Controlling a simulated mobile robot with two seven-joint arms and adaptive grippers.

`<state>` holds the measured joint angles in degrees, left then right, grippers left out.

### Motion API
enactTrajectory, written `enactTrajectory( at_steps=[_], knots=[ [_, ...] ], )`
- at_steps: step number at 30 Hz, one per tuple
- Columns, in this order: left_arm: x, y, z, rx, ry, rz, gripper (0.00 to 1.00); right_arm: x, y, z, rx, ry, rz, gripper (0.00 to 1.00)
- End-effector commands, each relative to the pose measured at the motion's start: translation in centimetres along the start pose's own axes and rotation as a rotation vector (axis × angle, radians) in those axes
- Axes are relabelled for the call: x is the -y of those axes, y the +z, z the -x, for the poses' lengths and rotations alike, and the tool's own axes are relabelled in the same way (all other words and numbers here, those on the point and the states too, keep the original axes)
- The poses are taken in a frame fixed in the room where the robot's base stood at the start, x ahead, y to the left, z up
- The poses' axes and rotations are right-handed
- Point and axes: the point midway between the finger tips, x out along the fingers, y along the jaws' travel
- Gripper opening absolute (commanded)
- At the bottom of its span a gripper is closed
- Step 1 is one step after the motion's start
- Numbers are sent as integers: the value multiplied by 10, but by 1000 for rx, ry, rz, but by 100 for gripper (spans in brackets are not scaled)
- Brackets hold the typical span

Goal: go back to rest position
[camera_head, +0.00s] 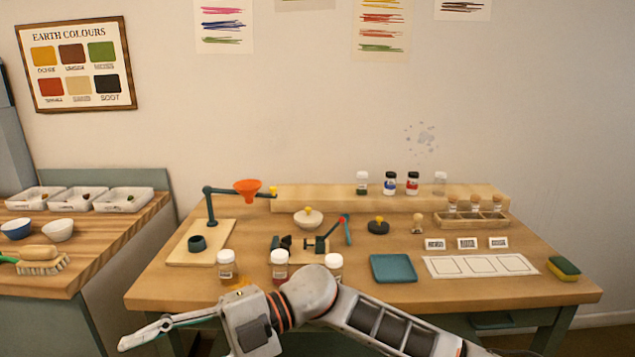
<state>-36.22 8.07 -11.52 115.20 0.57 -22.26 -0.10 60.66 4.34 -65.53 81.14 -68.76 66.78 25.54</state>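One arm of mine, my right one, comes in from the lower right and crosses in front of the table's near edge. Its gripper (135,338) points left, low in front of the wooden worktable (470,293) and near the gap beside the left counter. The fingers are seen from the side, and I cannot tell whether they are open or shut. No object shows between them. The forearm and wrist hide part of the table's front edge. My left gripper is not in view.
Lidded jars (227,264) stand near the front edge, close behind my wrist. An orange funnel (247,186) sits on a stand. A teal tray (393,268), white card (480,266) and sponge (564,268) lie to the right. A counter (95,252) holds bowls and a brush (40,260).

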Motion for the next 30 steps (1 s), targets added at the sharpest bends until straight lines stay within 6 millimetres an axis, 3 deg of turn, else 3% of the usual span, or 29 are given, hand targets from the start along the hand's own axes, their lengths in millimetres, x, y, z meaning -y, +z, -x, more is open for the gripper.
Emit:
enactTrajectory(
  at_steps=[4, 8, 11, 14, 17, 20, 25, 30],
  knots=[
    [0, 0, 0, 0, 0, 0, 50, -18, 1, 10, 17, 317, -40, 47],
    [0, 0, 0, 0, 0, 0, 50, -27, 12, 39, 85, 572, -95, 47],
    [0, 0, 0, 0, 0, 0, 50, -22, 27, 71, 166, 754, -154, 47],
    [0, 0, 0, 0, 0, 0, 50, -5, 43, 107, 268, 918, -228, 47],
    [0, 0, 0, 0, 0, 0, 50, 25, 59, 146, 389, 1062, -317, 47],
    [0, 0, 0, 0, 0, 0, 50, 69, 72, 186, 524, 1182, -416, 47],
    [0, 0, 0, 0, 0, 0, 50, 168, 80, 244, 777, 1325, -613, 47],
    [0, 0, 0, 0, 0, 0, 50, 277, 64, 284, 1020, 1387, -816, 47]
  ],
)
